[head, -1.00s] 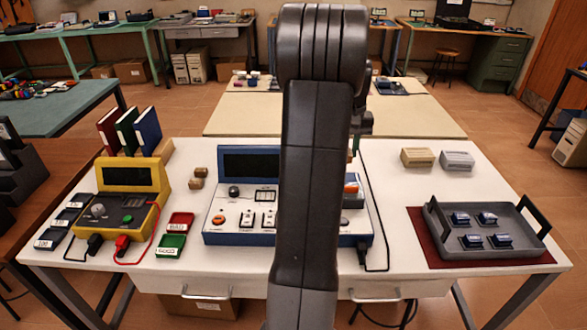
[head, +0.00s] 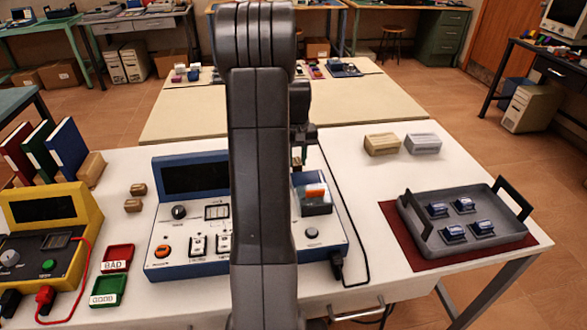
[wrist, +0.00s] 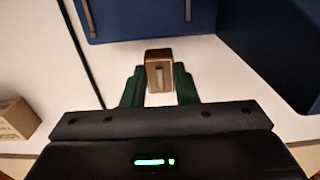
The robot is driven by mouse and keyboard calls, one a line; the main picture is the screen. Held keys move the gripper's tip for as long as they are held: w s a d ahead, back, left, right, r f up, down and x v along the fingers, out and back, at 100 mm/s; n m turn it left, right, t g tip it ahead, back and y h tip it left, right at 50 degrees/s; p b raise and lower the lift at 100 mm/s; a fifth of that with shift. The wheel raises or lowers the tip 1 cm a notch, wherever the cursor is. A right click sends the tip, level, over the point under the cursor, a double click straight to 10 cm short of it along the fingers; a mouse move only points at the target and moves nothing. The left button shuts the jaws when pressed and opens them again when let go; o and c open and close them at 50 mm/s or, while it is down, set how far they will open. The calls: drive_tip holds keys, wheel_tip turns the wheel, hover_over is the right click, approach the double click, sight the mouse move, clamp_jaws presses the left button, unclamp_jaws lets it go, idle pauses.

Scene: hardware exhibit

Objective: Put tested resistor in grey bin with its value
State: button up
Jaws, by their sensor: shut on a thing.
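My gripper (wrist: 160,85) has green fingers shut on a small brown block with a pale strip on its face (wrist: 159,57), which I take to be the resistor. In the head view my arm hides much of the gripper (head: 302,156), just above the back of the blue tester (head: 188,250). No value marking can be read on the held block. No grey bins with values show in the current head view. The yellow meter (head: 55,209) is cut off at the left edge.
A red BAD tray (head: 117,254) and a green GOOD tray (head: 108,290) sit left of the tester. Two brown blocks (head: 138,189) lie behind them. A grey tray (head: 482,247) with several blue parts stands on the right. Books (head: 65,146) stand at the back left.

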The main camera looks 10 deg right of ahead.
drive_tip(key=shift+f, duration=1.7)
drive_tip(key=shift+f, duration=0.15)
drive_tip(key=o, duration=1)
